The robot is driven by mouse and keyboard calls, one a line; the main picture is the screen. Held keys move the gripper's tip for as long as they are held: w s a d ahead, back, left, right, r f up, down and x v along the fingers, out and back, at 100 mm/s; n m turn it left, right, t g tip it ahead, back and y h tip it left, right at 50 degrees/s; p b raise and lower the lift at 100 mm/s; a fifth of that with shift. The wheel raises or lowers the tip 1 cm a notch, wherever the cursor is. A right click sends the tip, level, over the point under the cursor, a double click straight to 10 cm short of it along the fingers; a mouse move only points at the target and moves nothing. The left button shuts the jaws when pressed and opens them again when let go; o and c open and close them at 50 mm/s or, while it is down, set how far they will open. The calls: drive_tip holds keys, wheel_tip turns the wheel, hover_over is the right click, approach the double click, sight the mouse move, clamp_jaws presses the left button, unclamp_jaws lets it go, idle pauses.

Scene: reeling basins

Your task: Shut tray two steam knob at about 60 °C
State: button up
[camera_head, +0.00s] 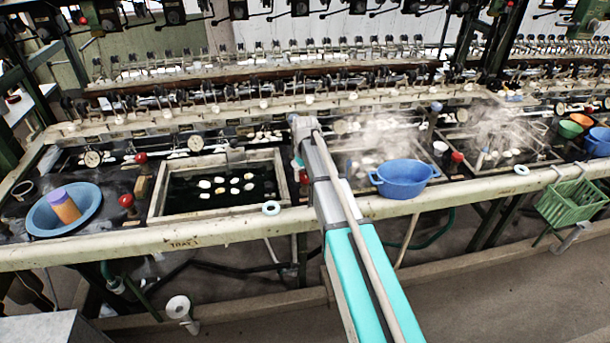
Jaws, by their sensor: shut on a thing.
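Tray two is the basin (375,158) right of my arm, with pale cocoons in it and white steam over it. A small red knob (304,178) shows at the left edge of my arm, between the two middle basins; I take it for tray two's steam knob. My gripper (301,168) is down at this knob and shut on it. The fingers are mostly hidden behind my arm. A round dial (340,127) behind tray two is blurred by steam, and its temperature cannot be read.
A blue two-handled tub (403,179) stands on the front right of tray two. The left basin (222,207) holds cocoons in dark water without visible steam. A blue bowl (85,222) with an orange-purple cylinder stands far left. A pale rail (240,225) runs along the front.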

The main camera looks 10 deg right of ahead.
drive_tip(key=o, duration=1.2)
drive_tip(key=shift+c, duration=0.2)
drive_tip(key=shift+n, duration=0.4)
